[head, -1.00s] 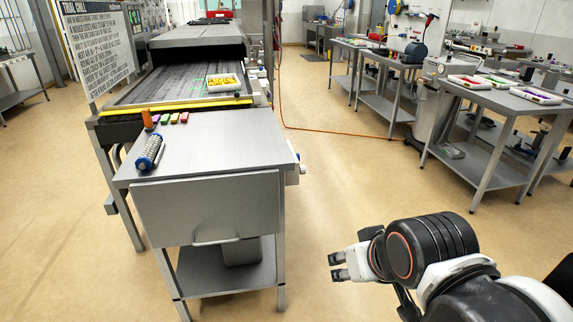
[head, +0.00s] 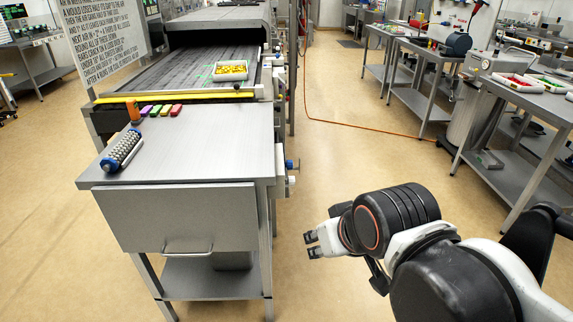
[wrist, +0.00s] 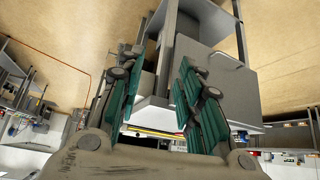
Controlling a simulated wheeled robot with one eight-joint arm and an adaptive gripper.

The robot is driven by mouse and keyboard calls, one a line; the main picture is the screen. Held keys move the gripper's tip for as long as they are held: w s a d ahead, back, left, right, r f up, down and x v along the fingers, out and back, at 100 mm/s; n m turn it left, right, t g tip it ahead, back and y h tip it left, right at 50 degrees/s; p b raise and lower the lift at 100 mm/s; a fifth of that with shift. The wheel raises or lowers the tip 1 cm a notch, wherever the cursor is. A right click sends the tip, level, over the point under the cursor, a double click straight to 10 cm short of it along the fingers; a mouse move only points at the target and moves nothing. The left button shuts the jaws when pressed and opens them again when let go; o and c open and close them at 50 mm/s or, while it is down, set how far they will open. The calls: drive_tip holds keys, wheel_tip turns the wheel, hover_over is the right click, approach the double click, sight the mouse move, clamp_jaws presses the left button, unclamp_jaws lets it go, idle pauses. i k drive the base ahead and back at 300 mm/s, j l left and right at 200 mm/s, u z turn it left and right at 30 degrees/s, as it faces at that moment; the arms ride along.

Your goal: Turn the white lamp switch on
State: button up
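A small white knob (head: 291,181) sticks out from the right side of the steel table, near the top. A blue knob (head: 290,164) sits just above and behind it. Too small to tell whether the white one is the lamp switch or which way it is set. My gripper (head: 312,245) is in front of and to the right of the table, apart from it and from the knobs. In the wrist view its two green-padded fingers (wrist: 157,85) stand apart with nothing between them.
The steel table (head: 215,165) has a drawer front with a handle. A roller (head: 122,151) and several coloured blocks lie on it. Behind stands the belt dryer (head: 205,55) with a yellow-filled tray (head: 230,78). Open floor lies right of the table, with an orange cable (head: 350,123).

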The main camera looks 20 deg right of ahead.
sight(291, 181)
drive_tip(key=i+l+u, duration=0.15)
drive_tip(key=l, duration=0.25)
drive_tip(key=i+l+u, duration=0.2)
drive_tip(key=l, duration=0.25)
drive_tip(key=l+u, duration=0.15)
drive_tip(key=l, duration=0.3)
drive_tip(key=k+l+u, duration=0.1)
drive_tip(key=k, duration=0.25)
drive_tip(key=k+l+u, duration=0.1)
drive_tip(key=k+l, duration=0.15)
drive_tip(key=k, duration=0.15)
